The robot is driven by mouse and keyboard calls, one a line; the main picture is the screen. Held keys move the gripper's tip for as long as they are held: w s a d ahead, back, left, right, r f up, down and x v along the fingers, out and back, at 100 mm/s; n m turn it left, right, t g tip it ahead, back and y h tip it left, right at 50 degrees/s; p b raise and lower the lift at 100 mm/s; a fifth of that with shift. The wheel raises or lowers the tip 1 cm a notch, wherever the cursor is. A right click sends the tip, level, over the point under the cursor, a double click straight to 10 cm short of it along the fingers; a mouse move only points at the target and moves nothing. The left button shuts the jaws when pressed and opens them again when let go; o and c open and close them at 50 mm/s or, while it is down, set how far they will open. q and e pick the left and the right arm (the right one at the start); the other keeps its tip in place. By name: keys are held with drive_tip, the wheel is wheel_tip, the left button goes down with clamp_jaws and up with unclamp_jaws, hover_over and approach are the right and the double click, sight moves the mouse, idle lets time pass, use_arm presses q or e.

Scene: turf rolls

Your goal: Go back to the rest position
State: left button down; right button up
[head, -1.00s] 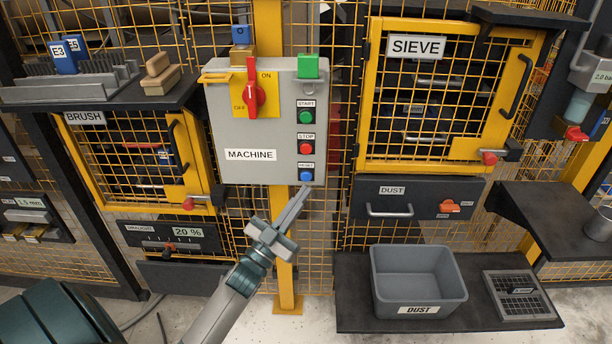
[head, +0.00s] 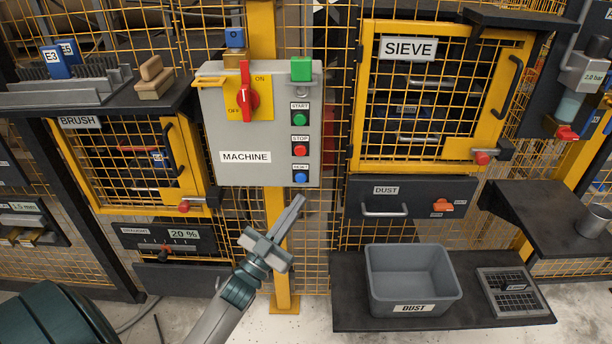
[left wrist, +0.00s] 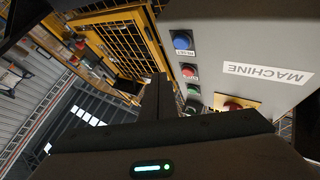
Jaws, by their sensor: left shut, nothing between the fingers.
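My left gripper (head: 299,203) is shut and empty. In the head view it points up and to the right, with its tips a little below the blue RESET button (head: 301,178) and apart from it. The grey MACHINE box (head: 222,128) carries a red rotary switch (head: 247,98), a green START button (head: 300,119) and a red STOP button (head: 300,151). In the left wrist view the closed fingers (left wrist: 158,92) show beside the machine box (left wrist: 240,95), which appears upside down. My right gripper is not in view.
The yellow SIEVE door (head: 440,100) and yellow BRUSH door (head: 135,170) flank the box. Below right, a grey DUST bin (head: 412,285) stands on a dark shelf (head: 350,318). A dark ledge (head: 545,215) juts out at the right. Open space lies in front of the fence.

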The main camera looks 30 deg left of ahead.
use_arm(q)
drive_tip(key=s+d+f+n+g+y, duration=0.1)
drive_tip(key=s+d+f+g, duration=0.15)
drive_tip(key=f, duration=0.85)
drive_tip(key=s+d+f+n+g+p, duration=0.1)
drive_tip(key=d+f+g, duration=0.15)
drive_tip(key=f, duration=0.75)
drive_tip(key=s+d+f+n+g+y, duration=0.1)
drive_tip(key=f+g, duration=0.3)
drive_tip(key=f, duration=0.7)
drive_tip(key=s+d+f+g, duration=0.4)
drive_tip(key=s+d+f, duration=0.1)
drive_tip(key=s+f, duration=0.6)
drive_tip(key=s+d+f+m+g, duration=0.1)
drive_tip(key=s+d+f+g, duration=0.4)
drive_tip(key=s+f, duration=0.7)
drive_tip(key=shift+s+d+m+h+p, duration=0.3)
drive_tip(key=shift+s+d+h+p, duration=0.1)
drive_tip(key=shift+s, duration=0.3)
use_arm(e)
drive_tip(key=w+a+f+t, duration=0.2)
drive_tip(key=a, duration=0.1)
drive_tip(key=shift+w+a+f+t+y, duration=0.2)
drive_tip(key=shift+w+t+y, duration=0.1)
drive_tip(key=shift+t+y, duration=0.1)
use_arm(q)
drive_tip(key=shift+a+f, duration=0.1)
